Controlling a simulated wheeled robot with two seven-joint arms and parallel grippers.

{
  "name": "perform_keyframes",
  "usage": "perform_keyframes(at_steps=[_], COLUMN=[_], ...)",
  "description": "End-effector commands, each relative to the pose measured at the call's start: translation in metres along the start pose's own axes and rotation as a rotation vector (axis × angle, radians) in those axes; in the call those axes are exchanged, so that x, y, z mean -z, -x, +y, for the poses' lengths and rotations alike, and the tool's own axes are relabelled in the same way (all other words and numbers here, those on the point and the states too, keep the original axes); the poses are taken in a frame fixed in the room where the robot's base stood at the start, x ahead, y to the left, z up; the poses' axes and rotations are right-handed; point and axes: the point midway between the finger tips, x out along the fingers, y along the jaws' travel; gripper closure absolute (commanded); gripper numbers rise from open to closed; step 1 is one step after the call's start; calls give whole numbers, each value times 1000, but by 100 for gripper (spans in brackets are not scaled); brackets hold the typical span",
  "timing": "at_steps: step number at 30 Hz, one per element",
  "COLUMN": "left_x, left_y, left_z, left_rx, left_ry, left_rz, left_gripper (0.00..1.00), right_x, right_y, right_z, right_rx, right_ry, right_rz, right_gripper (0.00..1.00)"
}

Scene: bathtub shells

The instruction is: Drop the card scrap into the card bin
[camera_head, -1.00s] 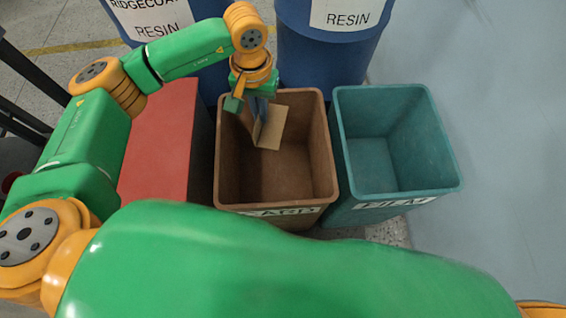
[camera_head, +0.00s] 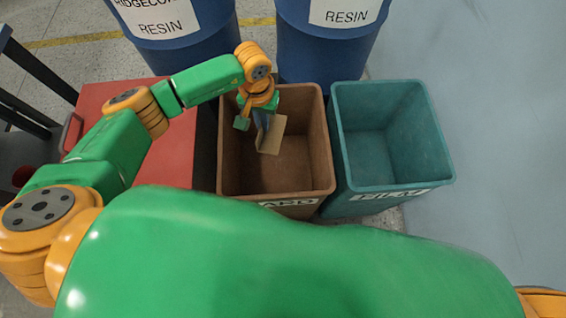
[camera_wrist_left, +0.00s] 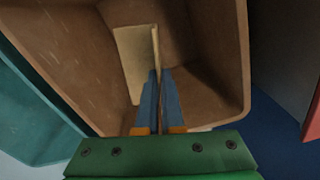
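The card bin (camera_head: 228,165) is an open brown bin with a partly hidden label on its front. My left gripper (camera_head: 262,122) is over the bin's opening, pointing down into it. The card scrap (camera_head: 272,136) is a folded tan piece hanging from the gripper's blue fingers. In the left wrist view, the fingers (camera_wrist_left: 159,85) close on the upright flap of the scrap (camera_wrist_left: 133,58), with the brown bin walls (camera_wrist_left: 75,45) around it. The scrap's lower edge appears clear of the bin floor, though the depth is hard to tell. My right gripper is not in view.
A teal bin (camera_head: 395,185) with a film label stands right of the card bin. Blue resin drums (camera_head: 330,45) stand behind. A red-topped cabinet (camera_head: 200,150) is at left. Grey floor (camera_head: 500,130) is clear at right.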

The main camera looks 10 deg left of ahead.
Motion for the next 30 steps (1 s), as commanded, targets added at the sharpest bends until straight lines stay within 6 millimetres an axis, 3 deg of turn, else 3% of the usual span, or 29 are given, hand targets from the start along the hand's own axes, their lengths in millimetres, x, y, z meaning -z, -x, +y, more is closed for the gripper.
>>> perform_keyframes(at_steps=[1, 5, 14, 24, 30], left_x=[0, 0, 0, 1, 0], left_y=[1, 1, 4, 66, 72], left_z=[0, 0, 0, 0, 0], left_rx=[0, 0, 0, 0, 0], left_ry=[0, 0, 0, -1, 0], left_rz=[0, 0, 1, 2, 0], left_gripper=[93, 61, 61, 61, 61], right_x=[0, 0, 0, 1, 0], right_y=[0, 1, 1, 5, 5], right_z=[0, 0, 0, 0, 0], right_rx=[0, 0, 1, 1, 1], right_ry=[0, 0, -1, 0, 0], right_rz=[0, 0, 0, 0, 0], right_gripper=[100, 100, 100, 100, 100])
